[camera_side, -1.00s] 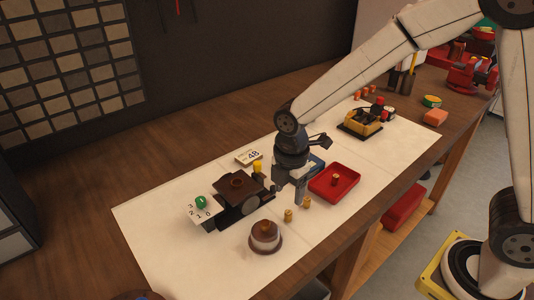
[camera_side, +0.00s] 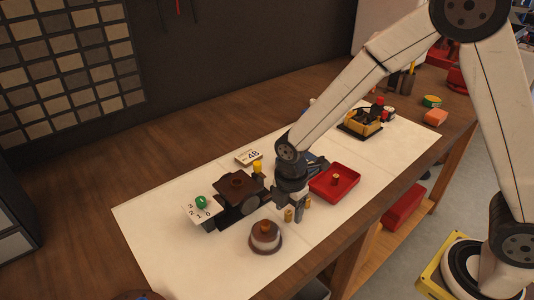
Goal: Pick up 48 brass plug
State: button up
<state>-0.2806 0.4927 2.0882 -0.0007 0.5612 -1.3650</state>
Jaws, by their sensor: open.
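A small brass plug (camera_side: 288,215) stands on the white sheet near its front edge. A second small brass plug (camera_side: 307,202) stands just to its right, partly hidden by a finger. My gripper (camera_side: 290,207) points down and is open. Its fingers are low at the two plugs, and one finger shows between them in the picture. I cannot tell whether the fingers touch either plug. A white card marked 48 (camera_side: 250,156) lies farther back on the sheet.
A red tray (camera_side: 350,185) with a small orange-brown piece is to the right. A dark fixture (camera_side: 238,190) stands left of my gripper, beside a numbered card with a green knob (camera_side: 201,202). A brown-and-white round piece (camera_side: 265,237) is in front. The sheet's left front is clear.

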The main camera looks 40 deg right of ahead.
jog(key=shift+f, duration=0.75)
grip_shut()
